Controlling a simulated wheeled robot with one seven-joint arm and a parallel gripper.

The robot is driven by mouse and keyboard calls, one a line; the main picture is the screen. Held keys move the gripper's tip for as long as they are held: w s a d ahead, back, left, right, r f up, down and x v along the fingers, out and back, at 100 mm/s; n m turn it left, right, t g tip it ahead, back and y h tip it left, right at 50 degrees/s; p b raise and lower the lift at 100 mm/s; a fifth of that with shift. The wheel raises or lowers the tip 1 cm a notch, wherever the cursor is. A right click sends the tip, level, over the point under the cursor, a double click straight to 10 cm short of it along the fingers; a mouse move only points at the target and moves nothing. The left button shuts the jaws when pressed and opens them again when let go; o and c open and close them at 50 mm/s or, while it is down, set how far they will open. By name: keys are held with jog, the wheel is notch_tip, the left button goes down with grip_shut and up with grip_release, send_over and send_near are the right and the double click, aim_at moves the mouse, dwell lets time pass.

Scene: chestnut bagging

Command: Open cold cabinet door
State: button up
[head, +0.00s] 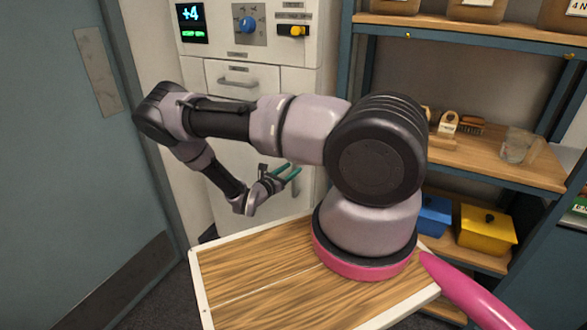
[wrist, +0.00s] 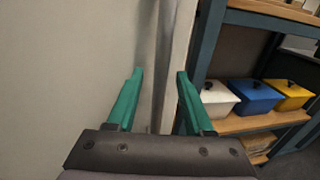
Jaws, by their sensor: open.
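The cold cabinet (head: 306,60) is a tall white unit at the back centre of the head view, with a lit "+4" display (head: 192,23). A panel below the controls has a horizontal grey handle (head: 237,82); no gap shows there. My arm hides much of the lower front. My gripper (head: 290,173) has green fingers and is low in front of the cabinet. In the wrist view my gripper (wrist: 158,77) is open and empty. A pale upright surface (wrist: 70,65) fills the left, and a vertical edge or bar stands beyond the fingers. I cannot tell whether they touch it.
A blue-framed wooden shelf unit (head: 480,160) stands right of the cabinet, with a glass (head: 516,146), a blue box (head: 434,215) and a yellow box (head: 487,229). A grey-blue door (head: 60,170) is at the left. My wooden base top is in front.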

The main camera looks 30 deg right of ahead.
jog(key=shift+x, duration=1)
jog(key=shift+c, duration=0.4)
grip_shut()
dwell(0.4)
